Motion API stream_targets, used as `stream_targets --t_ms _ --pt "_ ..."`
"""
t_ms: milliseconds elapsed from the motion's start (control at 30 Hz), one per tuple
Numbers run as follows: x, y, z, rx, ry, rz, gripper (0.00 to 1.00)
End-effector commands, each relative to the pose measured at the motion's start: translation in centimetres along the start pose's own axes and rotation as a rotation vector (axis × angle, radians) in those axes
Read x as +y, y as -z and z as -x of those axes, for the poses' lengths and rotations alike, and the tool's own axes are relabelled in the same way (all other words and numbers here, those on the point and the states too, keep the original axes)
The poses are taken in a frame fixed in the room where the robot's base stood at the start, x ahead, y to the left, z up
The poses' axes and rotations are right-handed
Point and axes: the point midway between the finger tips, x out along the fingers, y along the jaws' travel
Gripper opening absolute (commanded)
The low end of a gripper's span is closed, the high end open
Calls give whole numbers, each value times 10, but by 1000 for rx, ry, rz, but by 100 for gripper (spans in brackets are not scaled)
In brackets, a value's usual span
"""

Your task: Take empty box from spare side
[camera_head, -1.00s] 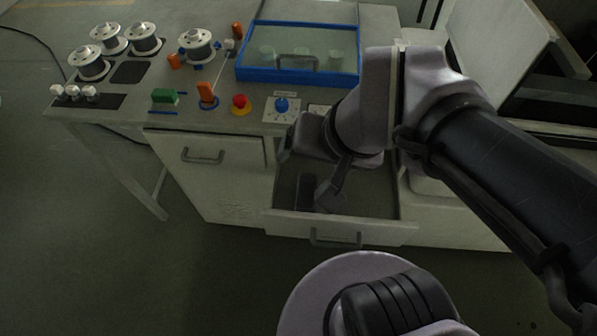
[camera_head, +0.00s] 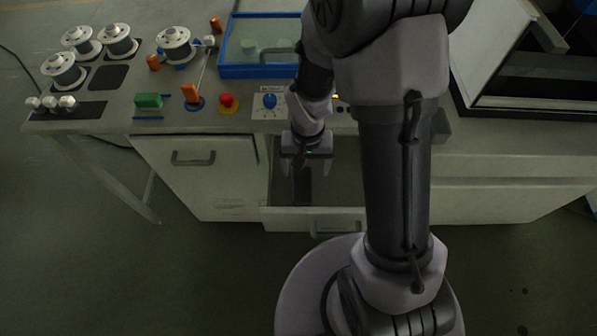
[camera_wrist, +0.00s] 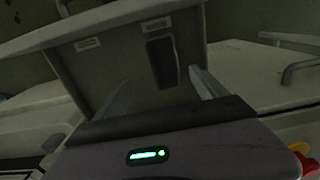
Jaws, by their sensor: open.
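An open drawer (camera_head: 290,217) sticks out from the workbench. A dark narrow box (camera_head: 303,188) lies in it, partly behind my gripper in the head view. In the wrist view the dark box (camera_wrist: 162,62) lies on the drawer floor, near a small label at one end. A second label (camera_wrist: 88,44) lies to its left, with bare floor below it. My gripper (camera_head: 305,172) is open and points down over the drawer. In the wrist view the fingers (camera_wrist: 163,88) are apart, with the dark box ahead between them, not gripped. I cannot tell whether the box is empty.
A closed cabinet door (camera_head: 192,175) stands left of the drawer. A large machine (camera_head: 530,85) stands at the right.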

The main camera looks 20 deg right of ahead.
Motion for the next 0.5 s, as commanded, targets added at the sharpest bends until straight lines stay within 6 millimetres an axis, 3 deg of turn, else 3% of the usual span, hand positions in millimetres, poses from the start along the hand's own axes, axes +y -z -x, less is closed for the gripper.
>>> stream_targets --t_ms 33,133,500 --pt "0 -1 -23 -4 -1 0 82" --pt "0 -1 -49 -3 -1 1 82" --pt "-6 4 -97 -1 0 0 82"
